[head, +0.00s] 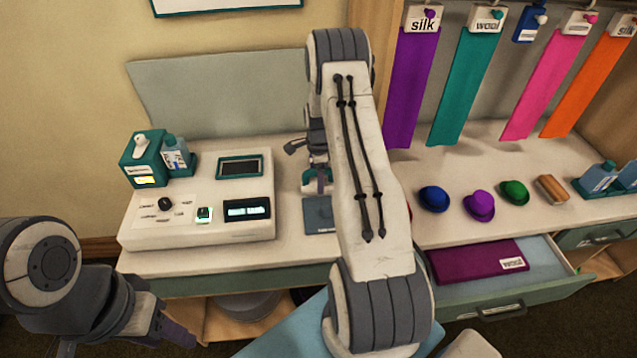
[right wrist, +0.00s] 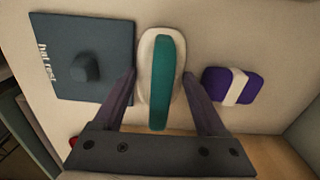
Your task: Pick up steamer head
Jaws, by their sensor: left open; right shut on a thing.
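The steamer head, seen as a white oval body with a teal strip (right wrist: 161,82), is between the two fingers of my right gripper (right wrist: 160,95) in the right wrist view. The gripper is shut on it, with a finger against each side. In the head view my right gripper (head: 320,180) is over the counter behind the hat rest, partly hidden by my arm, and little of the steamer head shows there. My left gripper (head: 172,335) is open and empty at the lower left, in front of the counter.
The dark hat rest (right wrist: 84,58) lies close beside the steamer head; a purple block with a white band (right wrist: 233,86) is on its other side. A control console (head: 200,225) stands left on the counter. Several small hats, including a blue one (head: 434,199), and an open drawer (head: 540,268) are right.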

